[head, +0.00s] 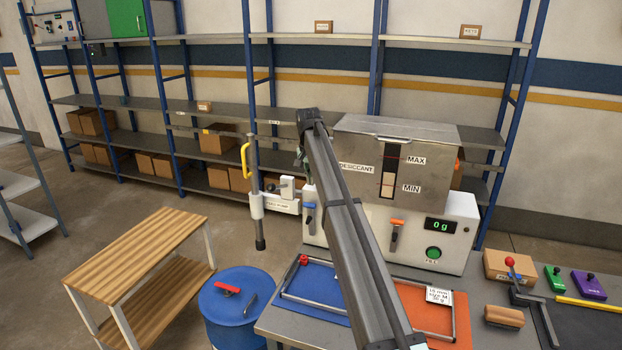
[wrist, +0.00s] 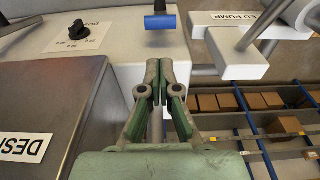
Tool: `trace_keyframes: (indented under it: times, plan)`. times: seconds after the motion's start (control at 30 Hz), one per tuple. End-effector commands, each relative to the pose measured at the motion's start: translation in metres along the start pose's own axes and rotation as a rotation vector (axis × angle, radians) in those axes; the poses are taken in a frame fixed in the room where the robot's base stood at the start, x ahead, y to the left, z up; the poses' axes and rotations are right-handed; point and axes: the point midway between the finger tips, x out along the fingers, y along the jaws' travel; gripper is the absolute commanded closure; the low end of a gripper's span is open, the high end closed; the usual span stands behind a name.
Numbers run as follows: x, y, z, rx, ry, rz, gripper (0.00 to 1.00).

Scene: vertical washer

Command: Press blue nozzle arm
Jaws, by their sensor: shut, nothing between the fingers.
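The blue nozzle arm (head: 310,206) is a small lever with a blue grip on the left front of the white dispensing machine (head: 455,208). In the wrist view its blue grip (wrist: 161,21) shows at the top centre, beyond my fingertips and apart from them. My gripper (wrist: 162,66) is shut and empty, its green fingers together and pointing towards the blue grip. In the head view my arm crosses in front of the machine and my gripper is mostly hidden behind the arm's end.
A pump with a white label plate (head: 282,204) and yellow handle (head: 246,160) stands left of the machine. An orange lever (head: 397,223) and green button (head: 433,253) are on its front. The grey desiccant hopper (head: 430,165) sits on top, close beside my gripper. A dial (wrist: 78,31) is nearby.

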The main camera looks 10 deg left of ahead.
Motion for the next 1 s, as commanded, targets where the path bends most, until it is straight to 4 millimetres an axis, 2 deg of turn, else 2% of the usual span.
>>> trace_keyframes:
  times: [0.3, 0.5, 1.0]
  plan:
    - [0.050, 0.001, 0.001, 0.000, -0.002, 0.001, 1.00]
    - [0.071, 0.000, 0.000, 0.000, 0.000, 0.000, 1.00]
    - [0.078, 0.001, 0.000, 0.001, 0.002, 0.000, 1.00]
